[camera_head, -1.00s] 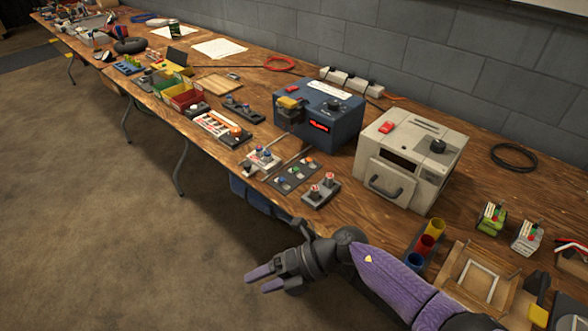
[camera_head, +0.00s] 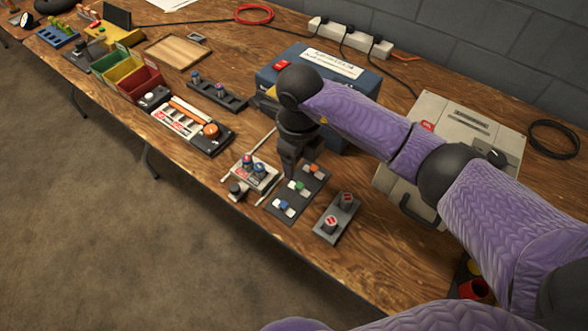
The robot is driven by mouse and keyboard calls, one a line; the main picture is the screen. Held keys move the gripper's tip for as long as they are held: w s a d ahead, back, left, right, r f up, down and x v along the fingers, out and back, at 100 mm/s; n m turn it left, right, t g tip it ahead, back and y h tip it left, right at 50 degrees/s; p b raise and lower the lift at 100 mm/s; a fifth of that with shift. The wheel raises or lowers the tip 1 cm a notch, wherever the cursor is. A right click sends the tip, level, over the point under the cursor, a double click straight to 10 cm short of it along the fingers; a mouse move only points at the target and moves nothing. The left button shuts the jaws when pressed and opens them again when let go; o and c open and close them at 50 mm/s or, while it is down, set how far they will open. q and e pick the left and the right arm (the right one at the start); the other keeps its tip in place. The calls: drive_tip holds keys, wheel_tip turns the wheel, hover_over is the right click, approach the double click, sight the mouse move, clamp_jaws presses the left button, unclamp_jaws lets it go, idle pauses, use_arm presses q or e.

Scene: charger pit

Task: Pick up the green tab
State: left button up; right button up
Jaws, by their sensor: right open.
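The green tab (camera_head: 298,187) is a small green-and-white piece on a dark strip (camera_head: 275,207), between a blue tab (camera_head: 284,208) and an orange tab (camera_head: 314,170). The strip lies near the front edge of the bench. My right gripper (camera_head: 289,176) points down just behind and slightly left of the green tab. It is open, but the gap between its fingers is hard to see from here. No contact with the tab can be made out. My left gripper is out of view.
A grey block with two red-topped knobs (camera_head: 338,217) stands right of the strip. A small device with blue and red knobs (camera_head: 254,172) stands close on its left. The blue box (camera_head: 350,70) and beige box (camera_head: 470,126) stand behind, partly hidden by my arm.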

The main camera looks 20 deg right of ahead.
sight(299, 185)
drive_tip(key=f, duration=0.1)
drive_tip(key=f+b, duration=0.1)
drive_tip(key=f, duration=0.2)
drive_tip(key=shift+s, duration=0.25)
drive_tip(key=f+b, duration=0.1)
drive_tip(key=f, duration=0.2)
drive_tip(key=f+b, duration=0.1)
drive_tip(key=shift+w+d+f+b, duration=0.25)
drive_tip(key=shift+w+b, duration=0.05)
drive_tip(key=shift+f, duration=0.2)
drive_tip(key=shift+r, duration=0.15)
drive_tip(key=shift+c, duration=0.3)
drive_tip(key=c, duration=0.5)
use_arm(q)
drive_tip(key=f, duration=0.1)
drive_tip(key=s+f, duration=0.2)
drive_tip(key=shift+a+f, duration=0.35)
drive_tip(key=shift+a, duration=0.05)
use_arm(e)
clamp_jaws()
